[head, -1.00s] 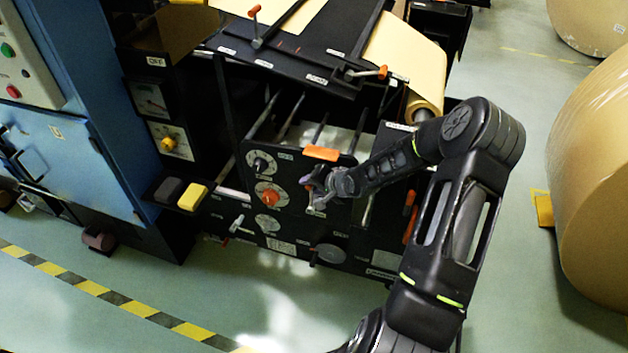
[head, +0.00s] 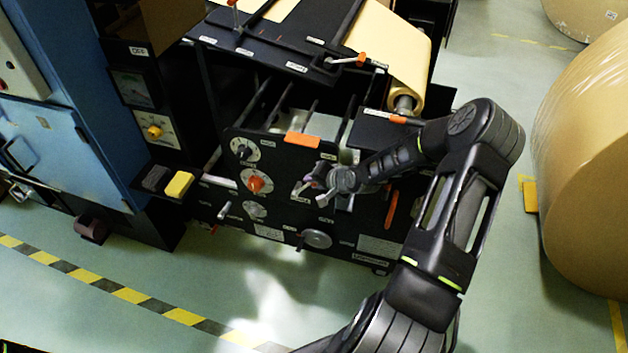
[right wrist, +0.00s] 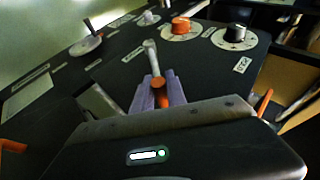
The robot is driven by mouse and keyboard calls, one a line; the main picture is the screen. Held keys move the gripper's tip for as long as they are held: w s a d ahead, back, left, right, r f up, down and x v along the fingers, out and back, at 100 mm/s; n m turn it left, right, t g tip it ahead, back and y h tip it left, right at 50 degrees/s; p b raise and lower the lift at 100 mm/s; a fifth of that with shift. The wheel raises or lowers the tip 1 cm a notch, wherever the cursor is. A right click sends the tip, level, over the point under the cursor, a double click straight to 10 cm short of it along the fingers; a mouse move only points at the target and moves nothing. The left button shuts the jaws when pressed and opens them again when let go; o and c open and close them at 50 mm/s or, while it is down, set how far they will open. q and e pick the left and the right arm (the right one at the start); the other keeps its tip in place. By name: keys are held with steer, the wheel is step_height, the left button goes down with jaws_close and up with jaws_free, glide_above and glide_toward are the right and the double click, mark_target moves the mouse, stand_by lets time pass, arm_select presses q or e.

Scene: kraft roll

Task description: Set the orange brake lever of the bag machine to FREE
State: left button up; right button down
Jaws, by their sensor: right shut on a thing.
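The bag machine's black front panel (head: 285,222) stands left of my right arm in the head view. My right gripper (head: 322,188) is at the panel, near its right-middle part. In the right wrist view the purple-grey fingers (right wrist: 158,92) are shut around a lever with an orange grip (right wrist: 161,86). Its silver arm (right wrist: 151,56) runs away from the fingers toward the panel. The fingers and wrist hide most of this lever in the head view. I cannot read which label it points to. My left gripper is not in view.
An orange handle (head: 391,207) hangs right of the gripper. A big kraft roll (head: 590,170) stands on the right. Floor in front of the panel is clear.

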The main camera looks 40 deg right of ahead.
steer(key=shift+s+f, duration=0.55)
steer(key=shift+f, duration=0.1)
steer(key=c, duration=1.6)
jaws_free()
steer(key=shift+d, duration=0.1)
steer(key=shift+c, duration=0.2)
steer(key=o, duration=0.7)
steer(key=shift+w+d+r, duration=0.15)
steer(key=shift+w+r, duration=0.05)
steer(key=shift+o, duration=0.2)
steer(key=p+v, duration=0.1)
steer(key=v, duration=0.6)
steer(key=shift+s+r, duration=0.25)
steer(key=shift+r, duration=0.1)
